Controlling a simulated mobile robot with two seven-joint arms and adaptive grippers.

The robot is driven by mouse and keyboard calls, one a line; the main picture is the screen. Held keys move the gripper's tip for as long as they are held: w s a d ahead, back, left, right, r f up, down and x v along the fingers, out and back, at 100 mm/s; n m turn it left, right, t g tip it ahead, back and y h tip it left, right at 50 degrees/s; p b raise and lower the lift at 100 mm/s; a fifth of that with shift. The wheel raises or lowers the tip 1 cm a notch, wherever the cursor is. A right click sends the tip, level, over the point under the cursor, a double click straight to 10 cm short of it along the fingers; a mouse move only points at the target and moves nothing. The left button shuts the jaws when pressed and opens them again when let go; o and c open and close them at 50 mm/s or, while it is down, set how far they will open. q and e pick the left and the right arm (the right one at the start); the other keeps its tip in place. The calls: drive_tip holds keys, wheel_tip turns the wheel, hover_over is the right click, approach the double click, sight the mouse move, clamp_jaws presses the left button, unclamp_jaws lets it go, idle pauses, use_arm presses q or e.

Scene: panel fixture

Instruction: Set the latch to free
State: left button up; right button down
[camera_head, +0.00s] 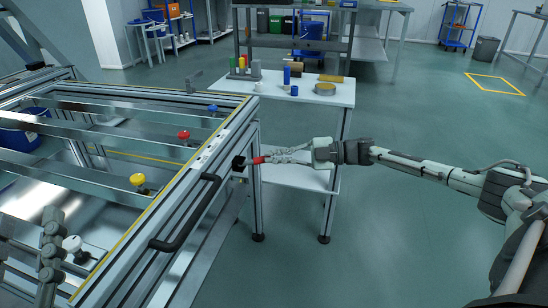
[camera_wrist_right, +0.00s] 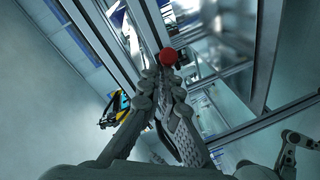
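The latch is a black block (camera_head: 238,164) with a red-tipped handle (camera_head: 259,160), on the near right upright of the metal frame. The handle sticks out to the right, roughly level. My right gripper (camera_head: 272,158) comes from the right with its fingertips at the handle's red end. In the right wrist view, the round red end (camera_wrist_right: 169,56) shows just beyond the fingertips (camera_wrist_right: 164,80), which have a narrow gap between them; contact is unclear. My left gripper (camera_head: 28,228) is at the lower left, with its two grey fingers apart and nothing between them.
The frame carries a black bar handle (camera_head: 188,215) and blue (camera_head: 212,108), red (camera_head: 183,135), yellow (camera_head: 137,180) and white (camera_head: 72,244) knobs. A white table (camera_head: 325,97) with small parts stands behind the latch. The floor on the right is clear.

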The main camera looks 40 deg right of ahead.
drive_tip(key=v, duration=1.1)
drive_tip(key=shift+s+d, duration=0.2)
drive_tip(key=shift+d, duration=0.1)
